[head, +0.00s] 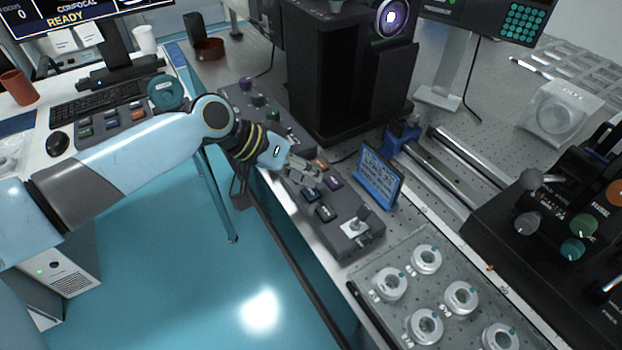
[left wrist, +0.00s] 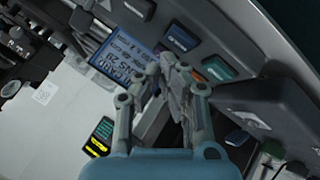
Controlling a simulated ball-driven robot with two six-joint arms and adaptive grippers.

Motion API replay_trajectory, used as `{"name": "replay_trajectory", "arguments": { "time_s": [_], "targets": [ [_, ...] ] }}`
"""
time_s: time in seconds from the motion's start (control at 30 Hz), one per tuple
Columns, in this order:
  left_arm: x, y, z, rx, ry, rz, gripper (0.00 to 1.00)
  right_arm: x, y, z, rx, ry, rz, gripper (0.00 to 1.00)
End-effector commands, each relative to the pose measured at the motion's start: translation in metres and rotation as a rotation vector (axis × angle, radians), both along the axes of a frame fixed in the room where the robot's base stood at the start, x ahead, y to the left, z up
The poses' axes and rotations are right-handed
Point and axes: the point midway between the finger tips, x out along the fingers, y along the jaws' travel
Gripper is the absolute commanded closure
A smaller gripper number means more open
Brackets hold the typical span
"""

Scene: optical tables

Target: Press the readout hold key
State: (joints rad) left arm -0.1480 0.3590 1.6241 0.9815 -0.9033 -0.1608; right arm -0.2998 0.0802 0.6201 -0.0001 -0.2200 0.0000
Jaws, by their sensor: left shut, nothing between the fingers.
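My left gripper (head: 314,178) is shut and empty. It hangs low over a grey key panel (head: 290,196), close to its coloured keys. An orange key (head: 321,164), a purple key (head: 333,182), a blue key (head: 311,195) and a black key (head: 326,212) lie around the fingertips. In the left wrist view the fingers (left wrist: 174,72) point at the panel near a teal key (left wrist: 219,68). I cannot read which key is the hold key, or tell whether the fingertips touch one. My right gripper is not in view.
A small blue text display (head: 379,180) stands tilted beside the panel. A toggle lever (head: 358,220) stands at the panel's near end. A tall black instrument (head: 345,75) rises behind. A tray of ring-shaped holders (head: 375,260) lies in front, with a knob console (head: 555,235) at the right.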

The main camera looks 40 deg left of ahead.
Motion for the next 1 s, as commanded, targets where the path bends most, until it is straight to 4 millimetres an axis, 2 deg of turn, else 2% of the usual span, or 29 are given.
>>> {"name": "replay_trajectory", "arguments": {
  "time_s": [0.47, 1.0],
  "targets": [
    [0.000, 0.000, -0.009, -0.001, 0.000, 0.001, 1.00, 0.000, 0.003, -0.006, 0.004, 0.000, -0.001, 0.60],
    [0.000, 0.000, -0.010, 0.000, 0.000, 0.000, 1.00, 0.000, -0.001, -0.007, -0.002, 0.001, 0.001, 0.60]
  ]
}}
